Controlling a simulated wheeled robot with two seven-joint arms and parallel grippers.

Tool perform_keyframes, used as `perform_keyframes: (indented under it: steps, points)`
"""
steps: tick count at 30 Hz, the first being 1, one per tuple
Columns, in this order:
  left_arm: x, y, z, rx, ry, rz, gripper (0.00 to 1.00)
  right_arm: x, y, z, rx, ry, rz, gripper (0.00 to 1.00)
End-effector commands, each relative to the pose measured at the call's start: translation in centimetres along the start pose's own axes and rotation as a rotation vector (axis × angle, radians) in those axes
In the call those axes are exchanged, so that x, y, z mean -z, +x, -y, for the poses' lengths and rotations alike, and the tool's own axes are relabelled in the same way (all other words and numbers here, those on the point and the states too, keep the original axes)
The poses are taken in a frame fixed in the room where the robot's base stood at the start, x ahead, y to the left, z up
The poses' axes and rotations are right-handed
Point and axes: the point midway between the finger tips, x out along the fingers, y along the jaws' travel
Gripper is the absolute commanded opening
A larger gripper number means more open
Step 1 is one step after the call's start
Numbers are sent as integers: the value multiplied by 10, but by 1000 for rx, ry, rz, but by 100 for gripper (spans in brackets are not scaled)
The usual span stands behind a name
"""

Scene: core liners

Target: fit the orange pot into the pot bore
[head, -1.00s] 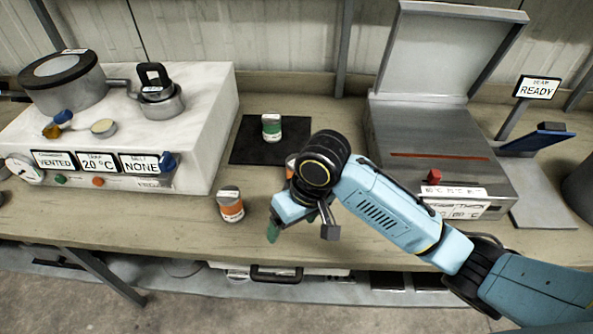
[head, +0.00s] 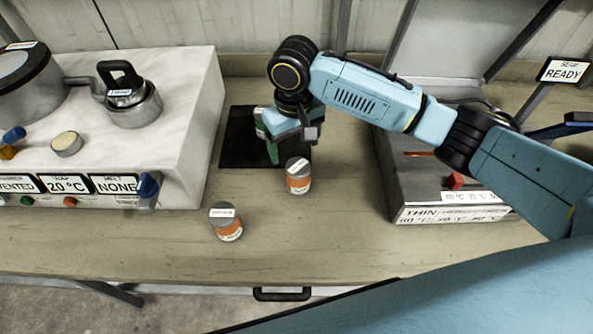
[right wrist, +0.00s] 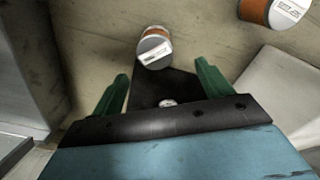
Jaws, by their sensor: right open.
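Two small grey-lidded pots with orange bands stand upright on the bench: one left (head: 226,222), one nearer the black mat (head: 298,176). In the right wrist view both show, the nearer one (right wrist: 155,45) beyond the fingertips and the other (right wrist: 275,10) cut by the top edge. My right gripper (head: 286,140) is open over the mat, with green fingers. A green-banded pot (head: 260,124) is partly hidden behind it. Its pale top seems to show between the fingers in the wrist view. I cannot make out the pot bore. My left gripper is not in view.
A white block (head: 190,110) at left carries a lidded kettle (head: 135,105), a small cream-topped round (head: 67,144) and knobs. A black mat (head: 235,150) lies beside it. A grey sealing machine (head: 400,185) stands right.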

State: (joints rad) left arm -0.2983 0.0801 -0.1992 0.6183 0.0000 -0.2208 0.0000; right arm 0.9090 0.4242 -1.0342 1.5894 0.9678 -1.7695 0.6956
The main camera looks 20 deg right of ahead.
Motion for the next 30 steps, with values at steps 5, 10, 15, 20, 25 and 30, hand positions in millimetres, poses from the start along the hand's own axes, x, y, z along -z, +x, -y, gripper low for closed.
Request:
perform_keyframes:
  steps: [5, 10, 15, 20, 25, 30]
  points:
    - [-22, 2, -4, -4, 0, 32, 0, 0, 31, -1, 0, 0, 1, 78]
    - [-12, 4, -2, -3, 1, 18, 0, 0, 42, -1, 0, -1, 0, 78]
    - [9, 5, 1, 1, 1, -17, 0, -3, 63, -7, -2, 1, 2, 78]
    - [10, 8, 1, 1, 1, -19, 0, -4, 85, -8, -1, -1, 0, 78]
    - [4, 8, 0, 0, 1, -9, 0, -3, 93, -8, -1, -1, -1, 78]
    - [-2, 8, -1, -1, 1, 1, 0, -3, 92, -8, 0, -1, -2, 77]
